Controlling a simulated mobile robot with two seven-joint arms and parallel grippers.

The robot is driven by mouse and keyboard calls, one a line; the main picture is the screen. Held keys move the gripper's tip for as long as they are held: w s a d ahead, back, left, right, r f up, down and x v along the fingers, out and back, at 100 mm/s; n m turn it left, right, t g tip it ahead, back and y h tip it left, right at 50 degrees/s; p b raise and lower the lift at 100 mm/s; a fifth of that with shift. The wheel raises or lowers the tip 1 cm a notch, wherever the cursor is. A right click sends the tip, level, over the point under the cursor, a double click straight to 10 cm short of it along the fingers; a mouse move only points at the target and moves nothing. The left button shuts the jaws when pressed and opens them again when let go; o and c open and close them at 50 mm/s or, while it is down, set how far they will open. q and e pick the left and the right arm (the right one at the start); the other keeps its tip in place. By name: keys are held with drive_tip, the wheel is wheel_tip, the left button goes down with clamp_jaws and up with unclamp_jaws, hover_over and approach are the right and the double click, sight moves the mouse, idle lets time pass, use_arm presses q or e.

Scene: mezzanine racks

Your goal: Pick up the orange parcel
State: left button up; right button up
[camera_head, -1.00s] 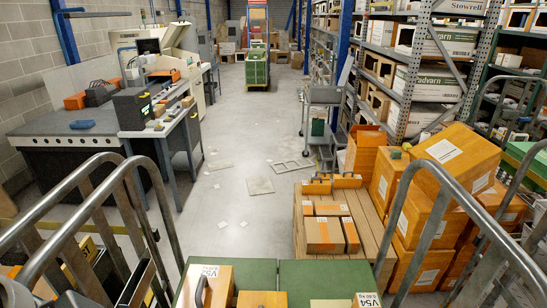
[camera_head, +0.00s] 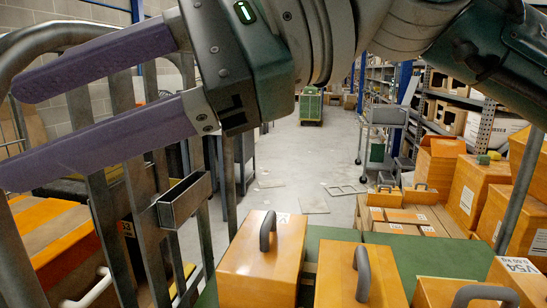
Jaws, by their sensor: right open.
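Several orange parcels with handles are near me, and I cannot tell which one is the task's. One orange parcel (camera_head: 258,268) with a dark grey handle stands at the bottom middle. Another orange parcel (camera_head: 335,285) with a grey handle is just right of it. A larger orange parcel (camera_head: 55,245) with a white handle is at the lower left, behind metal rails. My right gripper (camera_head: 12,130) reaches across the top from the right. Its two purple fingers point left, spread apart with nothing between them. It is above and left of the middle parcels. My left gripper is not in view.
A green surface (camera_head: 410,258) lies around the middle parcels. A metal rail frame (camera_head: 110,190) stands at the left, close to my right gripper's fingers. Stacked orange boxes (camera_head: 478,190) are at the right. A grey cart (camera_head: 385,118) and open grey floor (camera_head: 300,165) lie beyond.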

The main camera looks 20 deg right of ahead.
drive_tip(key=w+d+f+n+h+b, duration=0.3)
drive_tip(key=d+f+h+b, duration=0.15)
drive_tip(key=f, duration=0.75)
drive_tip(key=n+t+h+b, duration=0.1)
drive_tip(key=t+h+b, duration=0.1)
drive_tip(key=h+b, duration=0.8)
approach(364, 257)
drive_tip(key=a+f+h+p, duration=0.2)
drive_tip(key=a, duration=0.1)
drive_tip(key=d+f, duration=0.1)
drive_tip(key=w+d+f, duration=0.1)
drive_tip(key=shift+w+f, duration=0.2)
drive_tip(key=shift+f, duration=0.2)
drive_tip(key=x, duration=0.6)
clamp_jaws()
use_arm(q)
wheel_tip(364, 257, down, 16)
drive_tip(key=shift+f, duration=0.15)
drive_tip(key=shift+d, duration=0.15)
use_arm(e)
drive_tip(key=shift+w+r, duration=0.1)
